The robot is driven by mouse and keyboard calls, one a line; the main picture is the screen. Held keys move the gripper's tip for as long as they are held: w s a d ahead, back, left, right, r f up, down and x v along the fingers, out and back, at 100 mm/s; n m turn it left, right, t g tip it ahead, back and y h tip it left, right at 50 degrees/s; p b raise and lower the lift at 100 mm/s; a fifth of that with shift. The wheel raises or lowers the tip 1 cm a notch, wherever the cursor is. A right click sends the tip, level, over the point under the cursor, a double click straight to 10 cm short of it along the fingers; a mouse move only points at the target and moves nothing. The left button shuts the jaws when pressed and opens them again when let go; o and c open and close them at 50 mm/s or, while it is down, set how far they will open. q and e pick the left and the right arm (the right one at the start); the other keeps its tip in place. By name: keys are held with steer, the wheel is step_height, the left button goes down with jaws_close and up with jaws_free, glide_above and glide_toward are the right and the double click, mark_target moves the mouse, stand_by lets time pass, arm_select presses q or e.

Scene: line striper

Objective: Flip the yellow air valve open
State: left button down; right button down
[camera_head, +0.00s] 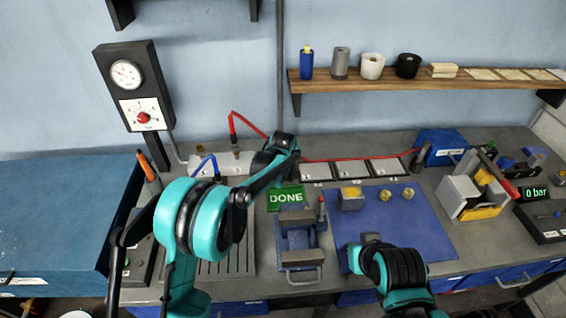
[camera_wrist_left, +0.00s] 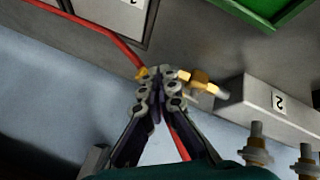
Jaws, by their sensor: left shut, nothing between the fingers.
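The brass-yellow air valve (camera_wrist_left: 198,80) shows in the left wrist view, just right of my left gripper's fingertips. A small yellow piece (camera_wrist_left: 141,73) shows at the left of the tips; I cannot tell if it is the valve's lever. My left gripper (camera_wrist_left: 157,84) is shut and empty, its tips very close to the valve; contact is unclear. In the head view the left gripper (camera_head: 284,146) is over the back of the bench and hides the valve.
A red hose (camera_head: 350,159) runs along the back of the bench. A green DONE sign (camera_head: 286,199) and a vise (camera_head: 297,240) are in front of my left gripper. A display (camera_head: 536,193) at the right reads 0 bar. A blue mat (camera_head: 425,225) holds small parts.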

arm_select(q)
steer(key=shift+w+d, duration=0.35)
steer(key=shift+w, duration=0.25)
steer(key=shift+w+d, duration=0.3)
steer(key=shift+w, duration=0.35)
steer(key=shift+r, duration=0.1)
